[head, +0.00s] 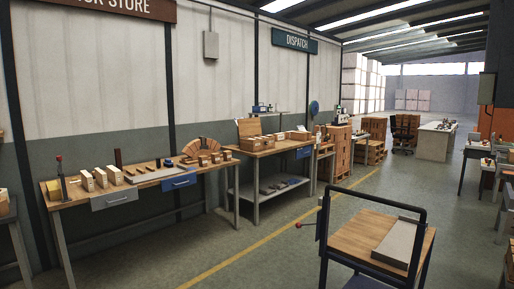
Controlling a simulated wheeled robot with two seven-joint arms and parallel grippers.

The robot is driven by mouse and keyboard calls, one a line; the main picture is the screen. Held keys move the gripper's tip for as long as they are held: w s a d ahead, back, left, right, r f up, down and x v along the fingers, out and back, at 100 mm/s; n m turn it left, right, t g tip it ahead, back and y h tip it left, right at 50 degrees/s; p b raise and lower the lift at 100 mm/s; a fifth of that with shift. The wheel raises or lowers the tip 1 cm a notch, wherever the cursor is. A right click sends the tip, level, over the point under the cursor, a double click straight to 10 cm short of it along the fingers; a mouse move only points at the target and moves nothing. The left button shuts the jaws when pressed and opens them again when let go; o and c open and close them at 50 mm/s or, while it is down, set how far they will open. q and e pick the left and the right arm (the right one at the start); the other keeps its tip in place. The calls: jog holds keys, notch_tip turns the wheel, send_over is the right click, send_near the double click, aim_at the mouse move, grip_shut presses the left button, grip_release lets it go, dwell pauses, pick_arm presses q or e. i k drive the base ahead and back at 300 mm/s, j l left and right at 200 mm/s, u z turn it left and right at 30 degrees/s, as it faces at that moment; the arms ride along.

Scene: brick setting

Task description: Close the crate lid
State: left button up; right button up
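A wooden crate (256,143) appears to stand on the second workbench, under the DISPATCH sign. A flat tan panel (249,128) stands raised at its back and looks like its lid, standing open. The crate is small and far off, so its inside and hinge cannot be made out. Neither of my grippers shows in the head view.
The second workbench (262,152) also holds a shallow box (297,135). A longer workbench (150,180) with bricks and tools stands to the left. A trolley (350,240) carrying a grey slab (398,243) stands in front. Floor between trolley and benches is clear.

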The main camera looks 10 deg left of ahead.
aim_at(246, 127)
jog(key=i+u, duration=0.35)
jog(key=i, duration=1.25)
jog(key=i+u, duration=0.25)
jog(key=i, duration=0.8)
jog(key=i+l+u, duration=0.1)
jog(key=i+u, duration=0.15)
jog(key=i, duration=0.8)
jog(key=i+z, duration=0.45)
jog(key=i, duration=0.15)
jog(key=i+j+z, duration=0.15)
jog(key=i+z, duration=0.3)
jog(key=i+l+z, duration=0.1)
jog(key=i+z, duration=0.2)
jog(key=i, duration=0.25)
jog(key=i+z, duration=0.3)
jog(key=i, duration=0.3)
